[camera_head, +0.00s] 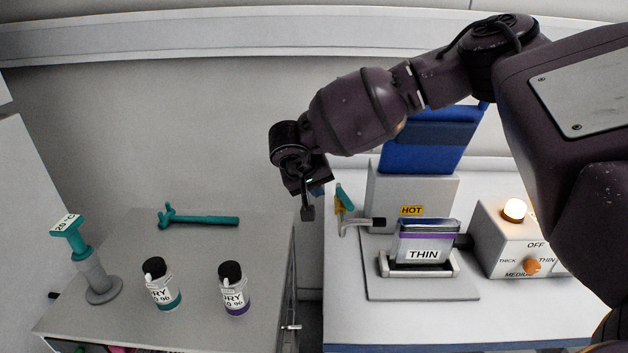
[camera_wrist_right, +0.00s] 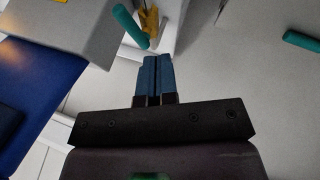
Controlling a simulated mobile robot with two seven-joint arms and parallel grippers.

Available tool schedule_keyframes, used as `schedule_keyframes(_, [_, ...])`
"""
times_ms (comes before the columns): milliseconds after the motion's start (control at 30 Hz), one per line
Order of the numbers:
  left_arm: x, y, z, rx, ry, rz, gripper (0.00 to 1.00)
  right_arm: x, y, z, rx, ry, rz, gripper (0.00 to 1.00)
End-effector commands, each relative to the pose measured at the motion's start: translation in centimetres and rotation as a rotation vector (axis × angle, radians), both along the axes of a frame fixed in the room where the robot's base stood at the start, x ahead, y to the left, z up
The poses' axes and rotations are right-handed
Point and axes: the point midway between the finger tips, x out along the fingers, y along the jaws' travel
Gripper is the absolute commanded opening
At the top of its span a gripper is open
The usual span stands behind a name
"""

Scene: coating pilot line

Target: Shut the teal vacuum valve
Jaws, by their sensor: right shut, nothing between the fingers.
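The teal vacuum valve handle (camera_head: 344,196) stands tilted at the left side of the grey HOT unit, above a pipe. It also shows in the right wrist view (camera_wrist_right: 130,26), beside a yellow part (camera_wrist_right: 150,22). My right gripper (camera_head: 307,213) hangs a little to the left of the handle, apart from it, fingers pointing down. In the wrist view its blue fingertips (camera_wrist_right: 155,62) are together with nothing between them, just short of the handle. My left gripper is not in view.
The THIN-labelled pouch (camera_head: 423,243) stands in a holder before the HOT unit (camera_head: 410,190). A dial box (camera_head: 515,240) with a lit lamp is at right. The left bench holds a teal tool (camera_head: 200,219), two jars (camera_head: 234,288) and a teal-topped stand (camera_head: 97,275).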

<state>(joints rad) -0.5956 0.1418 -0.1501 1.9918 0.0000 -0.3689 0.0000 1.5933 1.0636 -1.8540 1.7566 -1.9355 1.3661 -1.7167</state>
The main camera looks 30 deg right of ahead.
Motion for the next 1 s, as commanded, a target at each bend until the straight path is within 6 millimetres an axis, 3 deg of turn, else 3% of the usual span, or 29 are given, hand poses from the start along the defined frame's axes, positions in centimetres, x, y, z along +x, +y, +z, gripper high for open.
schedule_keyframes(300, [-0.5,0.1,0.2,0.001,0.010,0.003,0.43,1.2,-2.9,-4.5,-0.002,0.000,-0.002,0.00])
schedule_keyframes(600, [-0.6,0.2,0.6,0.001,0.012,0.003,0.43,0.5,-5.8,-5.1,0.001,-0.001,0.001,0.00])
schedule_keyframes(1000, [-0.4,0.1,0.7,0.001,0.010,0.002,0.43,0.4,-6.2,-5.3,0.001,-0.001,0.001,0.00])
